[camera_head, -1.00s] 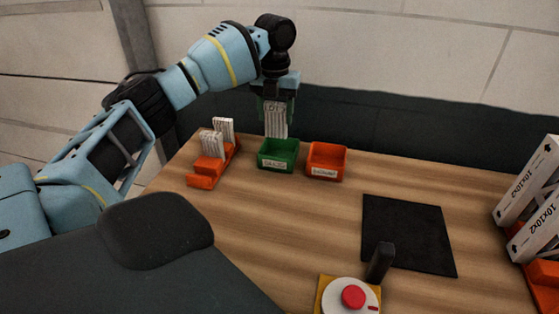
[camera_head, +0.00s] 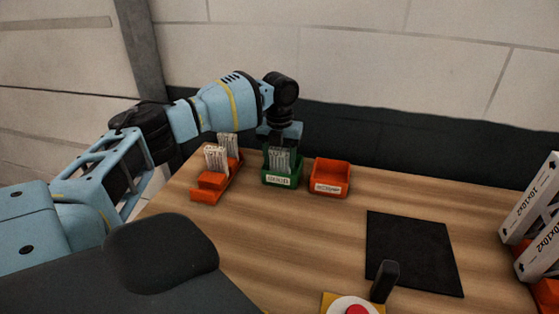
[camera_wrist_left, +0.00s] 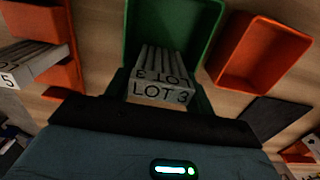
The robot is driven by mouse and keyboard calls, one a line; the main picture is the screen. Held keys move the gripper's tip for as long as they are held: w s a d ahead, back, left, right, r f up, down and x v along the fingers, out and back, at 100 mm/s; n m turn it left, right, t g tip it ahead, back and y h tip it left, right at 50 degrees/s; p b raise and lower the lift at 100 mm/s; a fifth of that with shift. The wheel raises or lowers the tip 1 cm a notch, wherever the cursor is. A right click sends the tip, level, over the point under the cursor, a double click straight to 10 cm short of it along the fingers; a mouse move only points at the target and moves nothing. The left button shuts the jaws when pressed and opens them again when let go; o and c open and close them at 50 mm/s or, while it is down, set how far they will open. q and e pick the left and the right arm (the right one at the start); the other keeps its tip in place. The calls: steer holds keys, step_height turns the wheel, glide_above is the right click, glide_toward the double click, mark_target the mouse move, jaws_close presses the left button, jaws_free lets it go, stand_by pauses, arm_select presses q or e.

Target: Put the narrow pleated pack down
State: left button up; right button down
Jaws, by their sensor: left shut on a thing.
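The narrow pleated pack (camera_head: 279,160) is white with grey pleats and stands inside the green bin (camera_head: 283,181). In the left wrist view the pack (camera_wrist_left: 162,80) shows the print "LOT 3", with the green bin (camera_wrist_left: 202,105) around it. My left gripper (camera_head: 279,146) reaches down over the green bin and is shut on the pack. The fingertips are mostly hidden by the pack and bin. Whether the pack touches the bin floor cannot be told. My right gripper is not in view.
An empty orange bin (camera_head: 330,178) stands right of the green one. An orange rack (camera_head: 215,182) with white pleated packs (camera_head: 217,158) stands to the left. A black mat (camera_head: 412,252), a red-button device (camera_head: 352,305) and white boxes (camera_head: 530,210) lie to the right.

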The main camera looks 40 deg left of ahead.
arm_select(q)
steer(key=shift+f, duration=0.6)
steer(key=shift+f, duration=0.2)
steer(key=o, duration=1)
steer(key=shift+o, duration=0.2)
steer(key=shift+r, duration=0.1)
step_height(320, 180, up, 12)
steer(key=shift+r, duration=0.1)
